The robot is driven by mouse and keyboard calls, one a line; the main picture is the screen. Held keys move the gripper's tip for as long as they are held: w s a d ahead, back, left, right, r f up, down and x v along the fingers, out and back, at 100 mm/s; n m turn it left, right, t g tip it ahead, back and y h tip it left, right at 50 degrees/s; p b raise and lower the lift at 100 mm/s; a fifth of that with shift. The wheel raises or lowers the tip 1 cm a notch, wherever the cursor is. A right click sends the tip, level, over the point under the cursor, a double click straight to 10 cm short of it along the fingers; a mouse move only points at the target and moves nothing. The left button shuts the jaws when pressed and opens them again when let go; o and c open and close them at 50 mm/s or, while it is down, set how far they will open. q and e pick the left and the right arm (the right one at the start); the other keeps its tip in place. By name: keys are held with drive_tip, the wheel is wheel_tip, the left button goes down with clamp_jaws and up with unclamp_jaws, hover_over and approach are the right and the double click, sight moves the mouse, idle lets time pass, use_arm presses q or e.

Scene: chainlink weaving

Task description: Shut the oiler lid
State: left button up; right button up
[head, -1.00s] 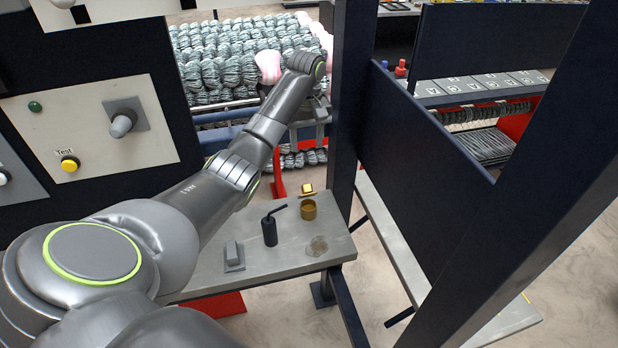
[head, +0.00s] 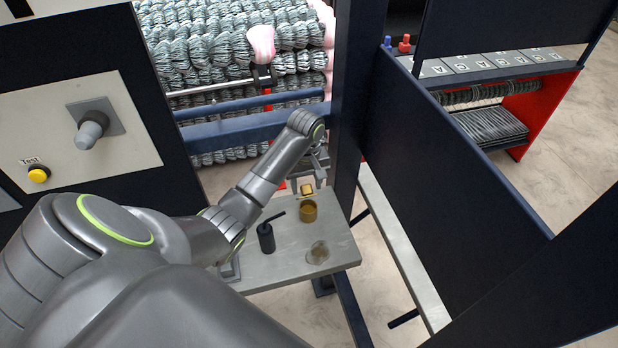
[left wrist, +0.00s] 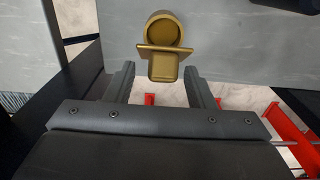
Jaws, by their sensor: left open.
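The oiler is a small brass cup (head: 308,213) at the far edge of the grey shelf, with its round mouth showing. Its brass lid (head: 306,191) stands open on the far side, out past the shelf edge. In the left wrist view the cup (left wrist: 163,30) is at top centre, and the lid (left wrist: 163,68) hangs toward my gripper. My left gripper (head: 309,176) is just beyond the lid, open. In the left wrist view its fingers (left wrist: 158,78) are on either side of the lid's outer end, apart from it. My right gripper is not in view.
A black oil can (head: 266,238) with a bent spout and a clear round dish (head: 317,252) stand on the grey shelf (head: 283,268). A dark blue post (head: 357,100) rises close to the right of my gripper. Rolled wire mesh (head: 225,55) lies behind.

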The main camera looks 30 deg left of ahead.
use_arm(q)
drive_tip(key=shift+f, duration=0.1)
drive_tip(key=shift+s, duration=0.25)
drive_tip(key=shift+s+d+r, duration=0.1)
drive_tip(key=shift+r, duration=0.1)
drive_tip(key=shift+c, duration=0.9)
drive_tip(key=c, duration=0.8)
